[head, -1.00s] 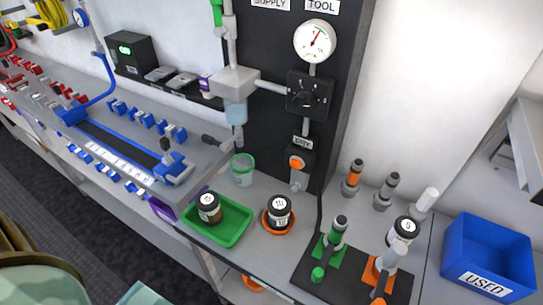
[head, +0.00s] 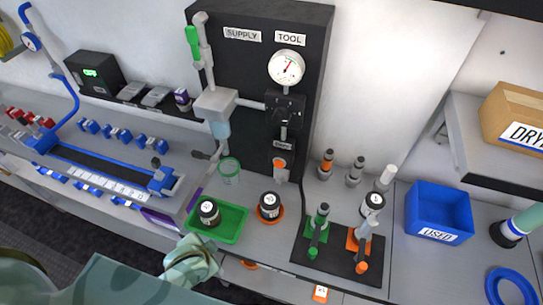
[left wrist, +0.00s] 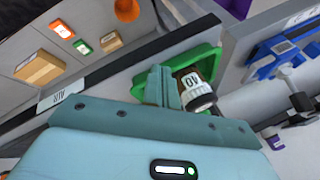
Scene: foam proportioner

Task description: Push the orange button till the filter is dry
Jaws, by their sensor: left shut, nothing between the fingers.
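My left gripper (head: 199,248) is low in the head view, in front of the green tray and well away from the button. My right gripper is not in view.
A green tray (head: 238,230) holds the jar. Another jar (head: 269,205) stands on an orange dish, and a clear green-rimmed cup (head: 229,170) stands below the bowl. Tools on a black mat (head: 325,264) and a blue "USED" bin (head: 440,212) are to the right.

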